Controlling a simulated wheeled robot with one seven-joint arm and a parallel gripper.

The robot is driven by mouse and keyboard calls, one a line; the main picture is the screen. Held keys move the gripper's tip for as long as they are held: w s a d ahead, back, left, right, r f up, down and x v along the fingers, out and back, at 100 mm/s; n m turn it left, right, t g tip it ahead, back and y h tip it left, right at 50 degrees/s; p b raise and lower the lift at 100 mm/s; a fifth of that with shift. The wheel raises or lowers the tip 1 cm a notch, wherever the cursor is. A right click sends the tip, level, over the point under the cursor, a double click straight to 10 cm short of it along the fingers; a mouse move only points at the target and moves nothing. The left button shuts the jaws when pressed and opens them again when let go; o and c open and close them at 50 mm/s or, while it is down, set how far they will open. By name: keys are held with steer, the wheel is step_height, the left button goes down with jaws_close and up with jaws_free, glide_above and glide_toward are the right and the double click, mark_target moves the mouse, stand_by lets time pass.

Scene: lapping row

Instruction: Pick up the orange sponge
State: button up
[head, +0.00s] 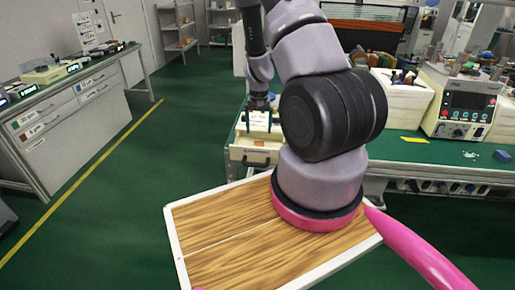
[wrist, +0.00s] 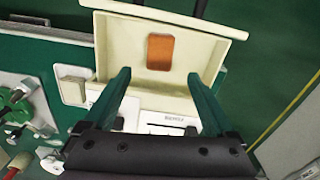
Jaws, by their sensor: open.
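An orange sponge (wrist: 160,52) lies flat on the floor of an open cream drawer (wrist: 110,40) in the wrist view. My gripper (wrist: 160,78) is open above the drawer's cabinet side, with its two green fingers apart and nothing between them. The sponge shows beyond the fingertips, roughly centred between them, and is not touched. In the head view my gripper (head: 260,122) hangs over the drawer (head: 252,155) at the bench's left end. The sponge cannot be made out there.
A green bench (head: 420,150) carries a control unit (head: 462,105) and a white bin (head: 402,95) right of my arm. A blue block (head: 502,155) lies at its right. Green floor (head: 140,170) is clear between this bench and the left workbench (head: 70,110).

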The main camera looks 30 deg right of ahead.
mark_target(259, 144)
steer(key=f, duration=0.4)
steer(key=s+f, duration=0.1)
steer(key=f, duration=0.1)
steer(key=shift+a+f, duration=0.2)
steer(key=shift+f, duration=0.1)
steer(key=shift+w, duration=0.1)
steer(key=c, duration=1.4)
